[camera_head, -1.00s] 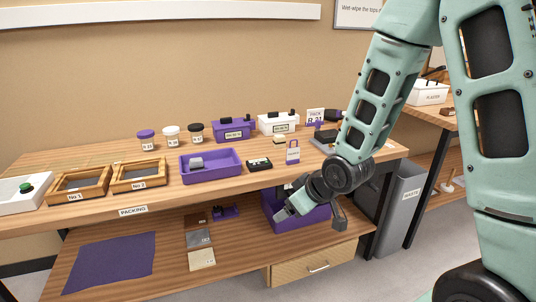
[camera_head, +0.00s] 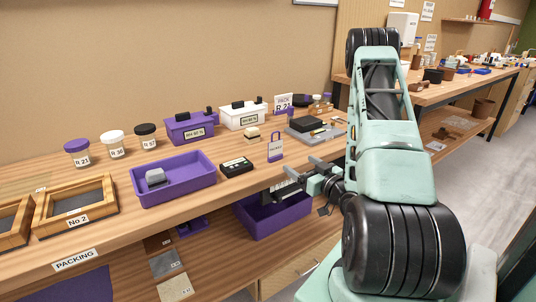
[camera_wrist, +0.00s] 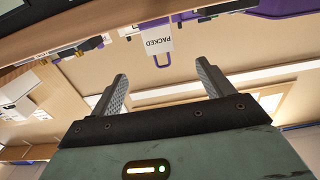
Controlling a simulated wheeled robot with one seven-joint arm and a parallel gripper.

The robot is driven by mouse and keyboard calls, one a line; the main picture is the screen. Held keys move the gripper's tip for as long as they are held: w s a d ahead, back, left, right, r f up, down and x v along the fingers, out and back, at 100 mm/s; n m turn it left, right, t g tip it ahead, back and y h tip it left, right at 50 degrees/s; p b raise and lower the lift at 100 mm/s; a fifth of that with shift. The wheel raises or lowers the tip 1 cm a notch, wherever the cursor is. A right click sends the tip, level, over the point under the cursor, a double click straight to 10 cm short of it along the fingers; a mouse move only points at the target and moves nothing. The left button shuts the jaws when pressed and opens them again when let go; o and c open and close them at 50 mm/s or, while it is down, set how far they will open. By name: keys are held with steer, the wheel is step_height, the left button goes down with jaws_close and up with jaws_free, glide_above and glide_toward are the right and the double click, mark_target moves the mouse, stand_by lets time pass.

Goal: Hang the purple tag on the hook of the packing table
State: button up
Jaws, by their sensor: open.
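The purple tag (camera_head: 276,148) has a loop at its top and a white label. It stands upright near the front edge of the packing table (camera_head: 215,200), right of a small black box. In the wrist view, which is upside down, the tag (camera_wrist: 157,40) reads PACKED, and its purple loop lies between my fingers in the picture. My gripper (camera_head: 296,175) is open and empty, in front of the table edge and just below the tag; it also shows in the wrist view (camera_wrist: 162,72). I cannot make out the hook.
A purple tray (camera_head: 172,190) and the black box (camera_head: 236,166) are left of the tag. A grey device (camera_head: 312,131) is to its right. Lidded jars and boxes stand behind. A purple bin (camera_head: 268,222) sits on the lower shelf under my gripper.

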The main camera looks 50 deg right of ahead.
mark_target(276, 147)
steer(key=b+x, duration=1)
steer(key=shift+a, duration=0.1)
steer(key=shift+x, duration=3.2)
steer(key=c, duration=1.1)
